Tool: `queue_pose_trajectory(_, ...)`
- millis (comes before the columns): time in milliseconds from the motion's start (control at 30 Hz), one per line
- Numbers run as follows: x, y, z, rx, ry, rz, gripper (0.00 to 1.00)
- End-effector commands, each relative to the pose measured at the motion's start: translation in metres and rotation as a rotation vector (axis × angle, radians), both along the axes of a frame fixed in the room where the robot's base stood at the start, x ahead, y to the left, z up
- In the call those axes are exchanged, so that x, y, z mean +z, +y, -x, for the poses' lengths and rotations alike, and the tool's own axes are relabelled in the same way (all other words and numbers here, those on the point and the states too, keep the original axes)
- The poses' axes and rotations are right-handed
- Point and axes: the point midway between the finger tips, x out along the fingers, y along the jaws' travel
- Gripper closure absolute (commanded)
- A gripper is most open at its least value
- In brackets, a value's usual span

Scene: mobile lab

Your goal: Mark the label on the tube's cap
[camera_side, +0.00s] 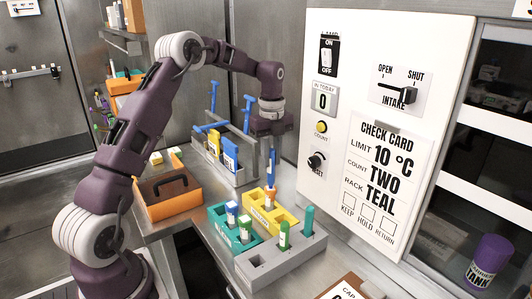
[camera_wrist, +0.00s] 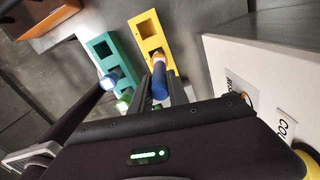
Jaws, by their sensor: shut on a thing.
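The teal rack (camera_side: 222,232) holds tubes with blue and white tops (camera_side: 232,210), (camera_side: 245,226). A green tube (camera_side: 284,233) and a teal one (camera_side: 307,219) stand in the grey block (camera_side: 262,262). No label on a cap is readable.
A white panel (camera_side: 340,95) stands right of my gripper, with a check card (camera_side: 385,165) reading limit 10 °C, count two, rack teal. A grey holder with blue items (camera_side: 222,165) and an orange tray (camera_side: 165,205) stand left. A purple cylinder (camera_side: 488,262) is far right.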

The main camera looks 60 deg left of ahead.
Motion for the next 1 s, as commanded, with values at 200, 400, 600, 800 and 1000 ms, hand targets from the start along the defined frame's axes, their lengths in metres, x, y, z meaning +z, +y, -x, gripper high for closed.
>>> queue_pose_trajectory(200, -0.001, 0.002, 0.006, 0.002, 0.002, 0.001, 1.00)
queue_pose_trajectory(400, -0.001, 0.003, 0.010, -0.002, 0.001, 0.001, 1.00)
queue_pose_trajectory(600, 0.000, -0.004, -0.007, -0.002, 0.002, 0.001, 1.00)
queue_pose_trajectory(800, 0.000, 0.005, 0.012, 0.001, 0.002, 0.001, 1.00)
queue_pose_trajectory(1000, -0.001, 0.001, 0.004, -0.002, 0.002, 0.001, 1.00)
